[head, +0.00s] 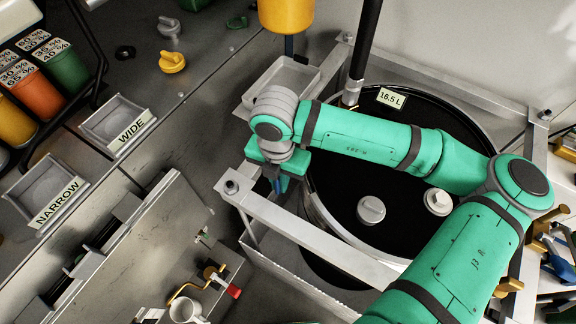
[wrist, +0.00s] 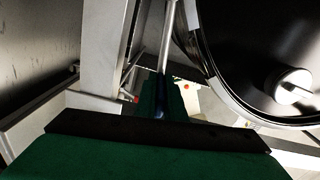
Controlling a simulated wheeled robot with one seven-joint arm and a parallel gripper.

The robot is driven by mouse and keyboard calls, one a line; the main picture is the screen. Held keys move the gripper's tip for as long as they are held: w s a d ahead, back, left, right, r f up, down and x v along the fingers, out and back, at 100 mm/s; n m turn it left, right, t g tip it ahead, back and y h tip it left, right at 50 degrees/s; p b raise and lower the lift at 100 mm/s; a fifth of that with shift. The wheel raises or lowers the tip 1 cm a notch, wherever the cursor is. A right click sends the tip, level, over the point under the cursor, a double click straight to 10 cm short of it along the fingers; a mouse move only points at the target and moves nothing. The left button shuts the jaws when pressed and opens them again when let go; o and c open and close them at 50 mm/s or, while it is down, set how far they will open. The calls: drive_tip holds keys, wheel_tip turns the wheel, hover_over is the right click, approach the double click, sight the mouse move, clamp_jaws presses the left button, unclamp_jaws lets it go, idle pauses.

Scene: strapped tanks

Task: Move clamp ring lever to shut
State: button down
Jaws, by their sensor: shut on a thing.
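The black tank (head: 335,130) stands inside a metal frame, its lid marked 16.5 L. A silver clamp ring (head: 322,217) runs around its rim; it also shows in the wrist view (wrist: 205,62). My green gripper (head: 277,186) points down at the left side of the tank, beside the frame bar. In the wrist view my gripper (wrist: 160,92) is shut on the blue grip of the clamp ring lever (wrist: 160,104). A thin silver rod extends beyond the fingers. The lever's joint with the ring is hidden.
The frame's front bar (head: 310,238) passes close to my gripper. A grey tray (head: 284,82) stands behind it. WIDE (head: 118,120) and NARROW (head: 45,190) trays lie on the left bench.

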drive_tip(key=shift+s, duration=0.1)
drive_tip(key=shift+s+d+n, duration=0.25)
drive_tip(key=shift+d+n, duration=0.65)
drive_tip(key=shift+d, duration=0.05)
drive_tip(key=shift+s+d+n, duration=0.2)
drive_tip(key=shift+d+n, duration=0.7)
drive_tip(key=shift+d, duration=0.05)
drive_tip(key=shift+d+n, duration=0.9)
drive_tip(key=shift+d, duration=0.05)
drive_tip(key=c, duration=1.8)
unclamp_jaws()
drive_tip(key=shift+a, duration=0.1)
drive_tip(key=shift+o, duration=0.2)
wheel_tip(320, 180, up, 8)
